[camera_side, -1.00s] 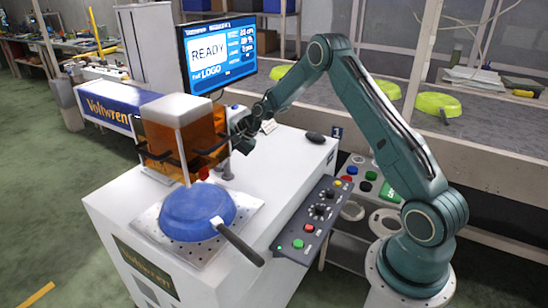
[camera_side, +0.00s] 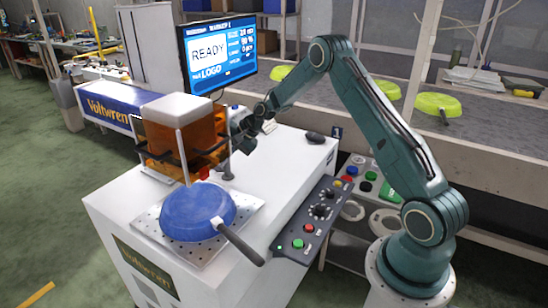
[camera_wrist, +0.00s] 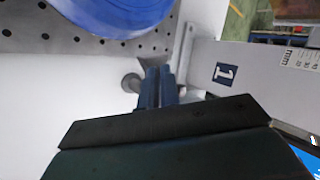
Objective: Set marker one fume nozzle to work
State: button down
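The marking machine (camera_side: 180,128) with its amber housing stands on the white cabinet. A blue pan (camera_side: 197,212) lies on the perforated plate (camera_side: 252,207) in front of it; part of the pan shows at the top of the wrist view (camera_wrist: 115,12). A slim grey post on a round foot (camera_side: 228,172), possibly the fume nozzle's stand, is right of the housing. A grey bar (camera_wrist: 186,48) and round foot (camera_wrist: 130,83) show in the wrist view. My gripper (camera_wrist: 159,72) is beside them, fingers together. I cannot see anything held or tell whether it touches the post.
The monitor (camera_side: 218,54) reads READY and LOGO. A control panel (camera_side: 315,218) with knobs and buttons is on the cabinet's right side. A dark mouse-like object (camera_side: 315,137) lies behind. The white top right of the plate is clear.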

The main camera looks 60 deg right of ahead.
jog(key=shift+d+r+h, duration=0.15)
jog(key=shift+d, duration=0.35)
jog(key=shift+d+r+h, duration=0.15)
jog(key=shift+d, duration=0.3)
jog(key=s+a+r, duration=0.1)
jog(key=s+r, duration=0.6)
jog(key=s, duration=0.3)
jog(key=shift+s+a+r, duration=0.2)
jog(key=shift+a+r, duration=0.15)
jog(key=shift+r, duration=0.05)
